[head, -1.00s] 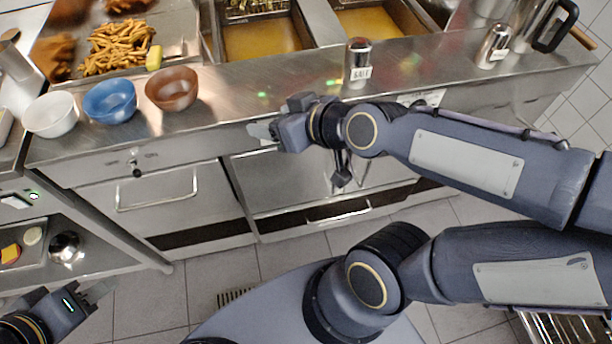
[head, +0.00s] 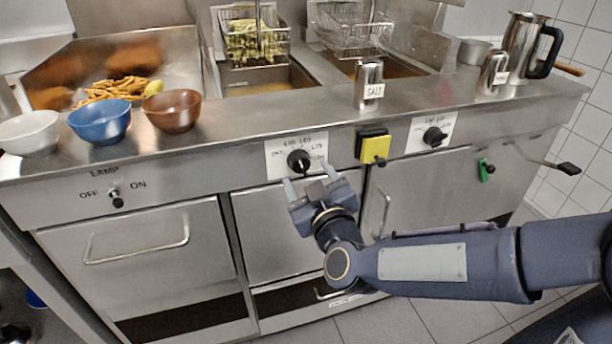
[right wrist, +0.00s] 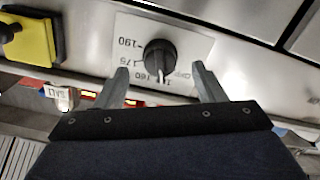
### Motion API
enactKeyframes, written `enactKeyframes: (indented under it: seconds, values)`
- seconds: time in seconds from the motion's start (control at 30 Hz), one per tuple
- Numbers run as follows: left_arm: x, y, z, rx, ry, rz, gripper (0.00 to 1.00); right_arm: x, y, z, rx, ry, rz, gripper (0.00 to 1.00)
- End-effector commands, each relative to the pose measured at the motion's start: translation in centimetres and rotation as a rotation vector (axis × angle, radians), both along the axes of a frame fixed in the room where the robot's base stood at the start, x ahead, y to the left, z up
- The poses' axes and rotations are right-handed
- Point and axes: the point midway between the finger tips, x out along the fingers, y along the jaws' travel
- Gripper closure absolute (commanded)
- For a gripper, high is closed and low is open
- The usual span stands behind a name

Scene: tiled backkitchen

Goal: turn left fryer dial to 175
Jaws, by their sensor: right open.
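The left fryer dial (head: 299,161) is a round black knob on a white plate on the steel front panel. In the right wrist view the dial (right wrist: 158,54) appears with the plate's numbers 190, 175 and 160 and OFF. Its pale pointer mark is near 160, by a partly hidden number; I cannot tell its exact setting. My right gripper (head: 309,179) is open and empty, just in front of and slightly below the dial. In the wrist view its fingers (right wrist: 160,72) lie on either side of the dial, apart from it. My left gripper is out of view.
A yellow block with a black knob (head: 374,147) and the right dial (head: 434,137) are to the right. A green switch (head: 486,170) is farther right. A lamp switch (head: 116,198) is at left. The salt shaker (head: 369,85) and bowls (head: 101,121) stand on the counter above.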

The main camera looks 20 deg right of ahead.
Motion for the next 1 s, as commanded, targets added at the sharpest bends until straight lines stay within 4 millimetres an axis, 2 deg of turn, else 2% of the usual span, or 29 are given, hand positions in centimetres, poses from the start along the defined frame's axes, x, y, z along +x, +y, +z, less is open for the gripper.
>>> enactKeyframes:
  seconds: [0.1, 0.2, 0.57, 0.67, 0.9, 1.0]
  values:
    - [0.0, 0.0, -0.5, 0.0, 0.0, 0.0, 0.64, 1.9, 0.0, -0.2, 0.0, 0.0, -0.001, 0.37]
    - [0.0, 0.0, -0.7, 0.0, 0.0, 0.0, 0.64, 2.9, 0.0, -0.1, 0.0, 0.001, -0.001, 0.37]
    - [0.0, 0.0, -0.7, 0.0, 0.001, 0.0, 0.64, 3.6, 0.1, 0.0, 0.0, 0.0, 0.0, 0.37]
    - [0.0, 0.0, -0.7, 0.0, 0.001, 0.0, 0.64, 3.6, 0.1, 0.0, 0.0, 0.0, 0.0, 0.47]
    - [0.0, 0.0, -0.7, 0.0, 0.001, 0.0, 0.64, 3.6, 0.1, 0.0, 0.0, 0.0, 0.0, 0.79]
    - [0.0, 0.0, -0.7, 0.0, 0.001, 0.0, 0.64, 3.6, 0.1, 0.0, 0.001, 0.0, 0.0, 0.81]
